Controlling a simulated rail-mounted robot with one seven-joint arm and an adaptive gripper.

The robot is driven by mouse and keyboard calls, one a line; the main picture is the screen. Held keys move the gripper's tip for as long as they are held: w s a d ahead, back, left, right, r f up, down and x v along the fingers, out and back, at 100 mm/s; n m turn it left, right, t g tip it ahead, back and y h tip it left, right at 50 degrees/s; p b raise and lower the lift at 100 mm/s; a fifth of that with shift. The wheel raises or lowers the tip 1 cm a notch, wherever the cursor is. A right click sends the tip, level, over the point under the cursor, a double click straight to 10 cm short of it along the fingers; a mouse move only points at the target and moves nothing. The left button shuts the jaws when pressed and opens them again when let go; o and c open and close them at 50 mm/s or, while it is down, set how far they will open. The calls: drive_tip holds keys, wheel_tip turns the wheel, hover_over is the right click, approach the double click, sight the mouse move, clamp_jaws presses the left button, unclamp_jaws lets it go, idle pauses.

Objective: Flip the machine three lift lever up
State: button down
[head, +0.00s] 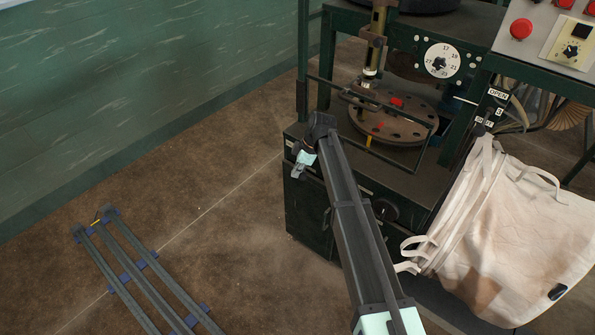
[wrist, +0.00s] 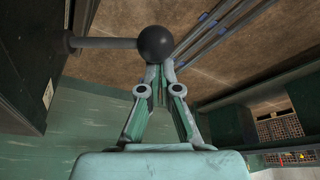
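A lever shows in the wrist view as a grey rod (wrist: 105,43) running sideways from a dark cabinet to a round black ball knob (wrist: 157,43). My gripper (wrist: 160,73) has its two fingers brought together, with the tips right at the knob's lower edge in that view. The knob is not between the fingers; whether the tips touch it I cannot tell. In the head view my gripper (head: 304,162) is beside the left front corner of the green machine (head: 309,205). I cannot make out the lever there.
A round turntable (head: 393,122) and a dial (head: 442,61) are on the machine. A white bulk bag (head: 520,235) hangs at the right, below OPEN (head: 499,94) and 3 labels. Rails (head: 140,272) lie on the floor at lower left.

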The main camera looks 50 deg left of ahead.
wheel_tip(320, 180, up, 10)
drive_tip(key=shift+s+a+b, duration=0.15)
drive_tip(key=shift+b, duration=0.3)
idle(0.5)
idle(0.4)
